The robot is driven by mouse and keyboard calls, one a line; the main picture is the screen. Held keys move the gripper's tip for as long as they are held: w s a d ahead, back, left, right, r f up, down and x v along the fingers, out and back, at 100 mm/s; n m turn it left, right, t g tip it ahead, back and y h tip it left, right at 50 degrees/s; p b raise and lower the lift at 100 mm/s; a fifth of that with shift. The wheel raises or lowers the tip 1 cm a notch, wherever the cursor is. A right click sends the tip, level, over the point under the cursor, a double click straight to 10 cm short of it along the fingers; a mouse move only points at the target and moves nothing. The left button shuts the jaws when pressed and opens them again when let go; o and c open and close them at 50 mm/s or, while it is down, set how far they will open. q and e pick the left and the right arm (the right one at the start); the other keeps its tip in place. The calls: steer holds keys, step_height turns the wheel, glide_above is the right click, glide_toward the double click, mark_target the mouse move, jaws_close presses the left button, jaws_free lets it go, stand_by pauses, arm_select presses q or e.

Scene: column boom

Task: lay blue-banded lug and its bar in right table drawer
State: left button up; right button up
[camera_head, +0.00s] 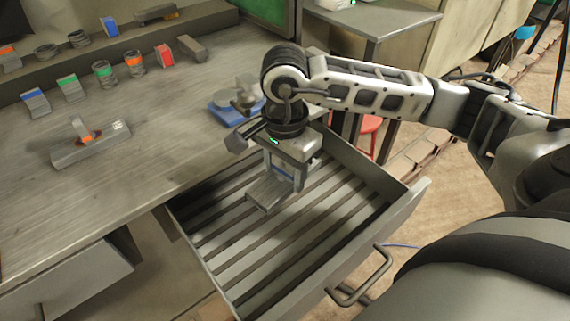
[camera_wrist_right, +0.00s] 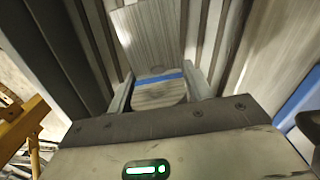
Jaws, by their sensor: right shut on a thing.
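My right gripper (camera_head: 284,168) points down over the open right table drawer (camera_head: 405,207) and is shut on the blue-banded lug (camera_head: 283,172). The lug's grey bar (camera_head: 265,194) hangs below the fingers, within the drawer's outline. I cannot tell whether the bar touches the slatted floor. In the right wrist view the blue band of the lug (camera_wrist_right: 160,78) shows between the two fingers, with the bar (camera_wrist_right: 146,35) beyond it against the drawer slats. The drawer looks otherwise empty. My left gripper is out of view.
Another grey bar (camera_head: 105,143) with an orange-marked lug lies on the table (camera_head: 150,160). A blue scale-like thing (camera_head: 228,112) stands behind the drawer. Several cans and boxes line the table's back. The drawer's handle (camera_head: 362,285) sticks out in front. A red stool (camera_head: 370,123) stands beyond.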

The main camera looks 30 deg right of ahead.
steer(key=shift+f+b, duration=1.65)
steer(key=shift+f, duration=1.2)
steer(key=shift+f+b, duration=0.65)
steer(key=shift+b, duration=0.05)
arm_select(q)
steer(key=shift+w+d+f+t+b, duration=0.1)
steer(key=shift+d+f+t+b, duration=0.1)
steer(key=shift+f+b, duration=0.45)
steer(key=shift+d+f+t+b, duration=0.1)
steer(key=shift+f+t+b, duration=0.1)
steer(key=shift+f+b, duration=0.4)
arm_select(e)
steer(key=shift+f, duration=0.95)
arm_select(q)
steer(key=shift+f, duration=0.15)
arm_select(e)
steer(key=o, duration=1.4)
steer(key=shift+f, duration=0.1)
